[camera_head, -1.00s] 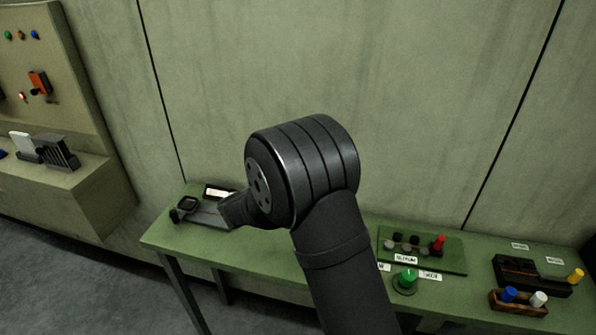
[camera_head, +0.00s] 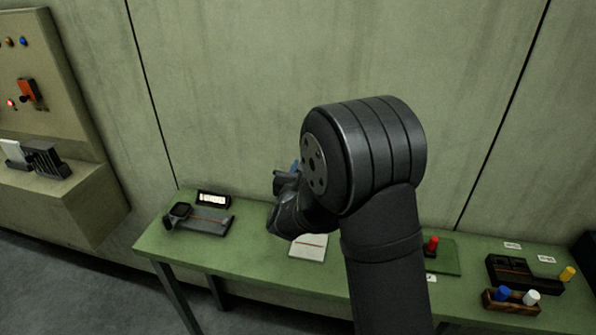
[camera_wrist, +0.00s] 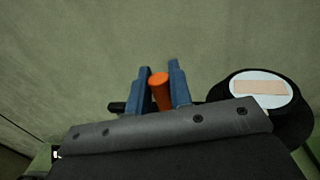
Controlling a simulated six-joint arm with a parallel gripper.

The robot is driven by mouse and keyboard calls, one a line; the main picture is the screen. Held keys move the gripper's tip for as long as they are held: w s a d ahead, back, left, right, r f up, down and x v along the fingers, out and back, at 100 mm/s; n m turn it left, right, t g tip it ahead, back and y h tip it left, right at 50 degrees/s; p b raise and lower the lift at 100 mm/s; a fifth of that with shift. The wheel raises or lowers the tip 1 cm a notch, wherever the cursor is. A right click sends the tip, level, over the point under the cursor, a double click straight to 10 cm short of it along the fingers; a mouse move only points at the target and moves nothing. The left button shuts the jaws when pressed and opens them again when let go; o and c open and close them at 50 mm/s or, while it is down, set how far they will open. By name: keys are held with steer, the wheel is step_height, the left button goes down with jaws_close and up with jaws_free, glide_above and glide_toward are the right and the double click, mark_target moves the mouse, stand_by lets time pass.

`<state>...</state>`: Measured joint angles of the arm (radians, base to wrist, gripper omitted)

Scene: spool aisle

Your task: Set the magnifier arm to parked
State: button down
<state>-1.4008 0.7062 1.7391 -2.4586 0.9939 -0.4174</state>
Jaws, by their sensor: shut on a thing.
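My gripper (camera_wrist: 160,67) has its two blue fingers closed on the sides of an upright orange knob (camera_wrist: 160,94) in the wrist view. A dark bar shows behind the fingers. To the right is a thick black ring (camera_wrist: 300,118) with a pale round face and a tan strip, which looks like the head of the magnifier arm. How the knob joins the ring is hidden by my gripper body. In the head view my gripper (camera_head: 288,174) is mostly hidden behind my wrist, above the green bench, and the magnifier cannot be made out there.
On the green bench (camera_head: 170,245), a dark device (camera_head: 212,222) and lit display (camera_head: 212,198) stand left. A white card (camera_head: 309,248) lies below my wrist. Right are a red peg (camera_head: 432,245), a black block (camera_head: 520,272) and a wooden tray (camera_head: 510,306) with pegs.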

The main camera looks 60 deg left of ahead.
steer(key=shift+w+a+n+g+y, duration=0.25)
steer(key=shift+w+n+g+y, duration=0.2)
steer(key=shift+n+g+y, duration=0.3)
steer(key=shift+g, duration=0.25)
steer(key=c, duration=1.3)
jaws_free()
steer(key=shift+c, duration=0.2)
steer(key=v, duration=1.7)
steer(key=shift+s, duration=0.15)
steer(key=x, duration=1.7)
